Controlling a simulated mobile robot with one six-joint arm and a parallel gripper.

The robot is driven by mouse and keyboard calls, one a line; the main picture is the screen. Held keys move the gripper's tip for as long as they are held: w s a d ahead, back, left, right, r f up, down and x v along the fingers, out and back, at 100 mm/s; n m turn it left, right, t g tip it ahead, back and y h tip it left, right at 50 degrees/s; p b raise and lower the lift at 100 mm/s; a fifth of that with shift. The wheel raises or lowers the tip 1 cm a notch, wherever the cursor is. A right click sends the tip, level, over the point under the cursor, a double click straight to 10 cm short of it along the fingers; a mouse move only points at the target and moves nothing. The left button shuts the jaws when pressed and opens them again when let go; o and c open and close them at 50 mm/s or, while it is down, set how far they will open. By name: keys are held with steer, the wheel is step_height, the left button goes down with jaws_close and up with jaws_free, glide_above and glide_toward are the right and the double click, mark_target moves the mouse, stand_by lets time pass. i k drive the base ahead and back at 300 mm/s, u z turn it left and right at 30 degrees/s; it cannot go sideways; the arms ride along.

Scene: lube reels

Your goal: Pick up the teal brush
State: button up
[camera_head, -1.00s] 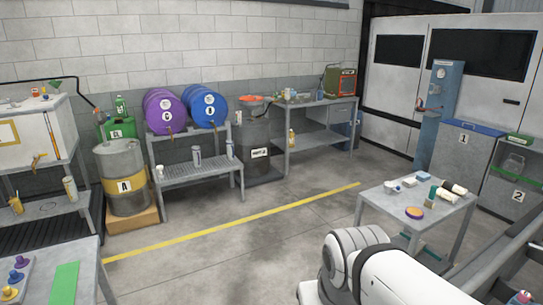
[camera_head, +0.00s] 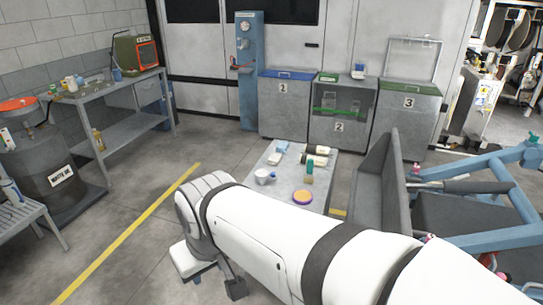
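A small upright teal-green item (camera_head: 309,170) stands on the small grey table (camera_head: 252,195), near the table's right edge. It looks like the teal brush, but it is too small to be sure. Part of my gripper (camera_head: 216,284) shows low in the view, beneath my white arm, left of and nearer than the table. A dark piece and a pale block are visible there. Its fingertips are not clear, and I see nothing held. It is well apart from the teal item.
Numbered bins (camera_head: 287,105) stand behind. A grey panel (camera_head: 375,185) and blue frame (camera_head: 490,170) block the right. Floor at left is open.

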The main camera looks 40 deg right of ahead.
mark_target(309, 176)
steer(key=z, duration=0.65)
steer(key=i, duration=1.25)
steer(key=z, duration=1.1)
steer(key=i, duration=0.35)
steer(key=z, duration=0.05)
steer(key=k, duration=0.75)
steer(key=z, duration=0.2)
steer(key=i, duration=0.8)
steer(key=u, duration=0.1)
